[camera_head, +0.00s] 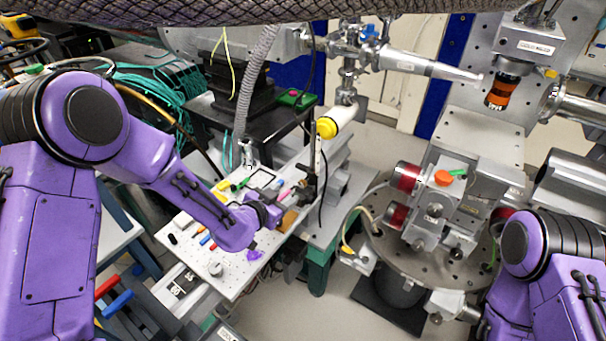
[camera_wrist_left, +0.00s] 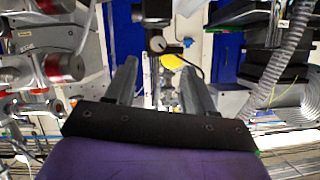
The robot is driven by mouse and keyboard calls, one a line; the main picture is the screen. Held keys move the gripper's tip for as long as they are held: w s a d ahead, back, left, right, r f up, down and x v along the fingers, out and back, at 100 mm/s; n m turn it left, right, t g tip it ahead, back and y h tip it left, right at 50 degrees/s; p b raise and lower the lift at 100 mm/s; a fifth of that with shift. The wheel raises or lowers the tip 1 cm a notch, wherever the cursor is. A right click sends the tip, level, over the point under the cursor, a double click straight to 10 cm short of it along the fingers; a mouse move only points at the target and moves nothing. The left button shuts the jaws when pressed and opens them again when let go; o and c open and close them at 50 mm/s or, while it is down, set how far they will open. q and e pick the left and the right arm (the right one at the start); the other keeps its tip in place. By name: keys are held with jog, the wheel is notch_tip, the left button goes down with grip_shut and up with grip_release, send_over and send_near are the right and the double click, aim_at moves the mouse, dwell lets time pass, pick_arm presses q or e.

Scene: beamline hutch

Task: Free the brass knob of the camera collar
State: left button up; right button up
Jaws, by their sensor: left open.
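A pale cylinder with a yellow end, which looks like the camera (camera_head: 342,115), sits at the top of a thin upright post (camera_head: 318,160). A dark clamp (camera_head: 306,184) is low on this post. My left gripper (camera_head: 276,208) is left of and below the clamp, over the perforated bench. In the left wrist view its two fingers (camera_wrist_left: 158,68) are apart with nothing held. Beyond them show a post, a dark clamp with a round pale face (camera_wrist_left: 157,44) and a yellow patch (camera_wrist_left: 176,62). I cannot make out the brass knob surely. My right gripper is out of view.
The perforated bench (camera_head: 232,268) holds several small coloured parts and tools. A round stage (camera_head: 390,240) with red-ended cylinders stands to the right, beyond a gap of open floor (camera_head: 290,315). A grey corrugated hose (camera_head: 255,75) hangs behind the bench.

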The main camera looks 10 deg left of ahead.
aim_at(301, 184)
pick_arm(q)
jog(key=p+x, duration=0.2)
jog(key=x, duration=0.7)
jog(key=shift+w+p, duration=0.1)
jog(key=shift+p, duration=0.2)
jog(key=shift+s+d+r, duration=0.1)
jog(key=shift+s+r, duration=0.05)
jog(key=shift+s, duration=0.1)
jog(key=shift+c, duration=0.3)
grip_shut()
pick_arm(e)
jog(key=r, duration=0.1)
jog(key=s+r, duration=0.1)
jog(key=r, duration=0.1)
